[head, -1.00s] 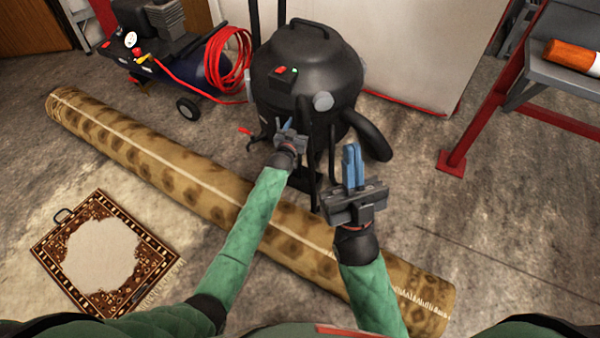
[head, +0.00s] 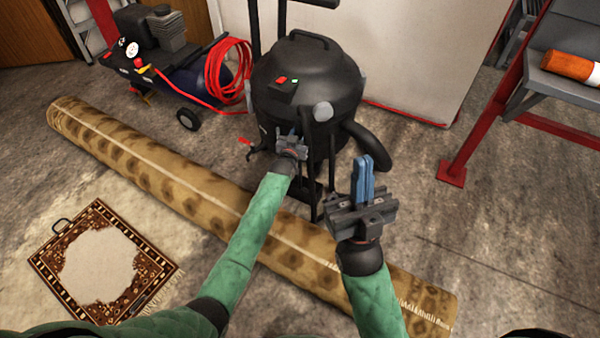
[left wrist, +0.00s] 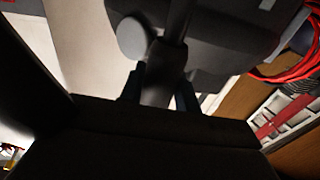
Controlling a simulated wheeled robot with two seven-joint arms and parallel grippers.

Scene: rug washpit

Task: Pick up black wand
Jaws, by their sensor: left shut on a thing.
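The black wand shows in the left wrist view as a dark tube (left wrist: 177,25) running down between the two blue fingers. My left gripper (head: 290,135) is shut on it, in front of the black vacuum (head: 307,75). In the head view the wand is hard to tell from the vacuum's dark body and the thin dark uprights beside it. My right gripper (head: 363,176) is to the right of the vacuum, raised, with its blue fingers together and nothing seen between them.
A rolled patterned rug (head: 175,180) lies diagonally below my arms. A compressor (head: 165,75) with a red hose (head: 228,75) stands at upper left. A red-legged stand (head: 490,110) is at right. Floor at right is clear.

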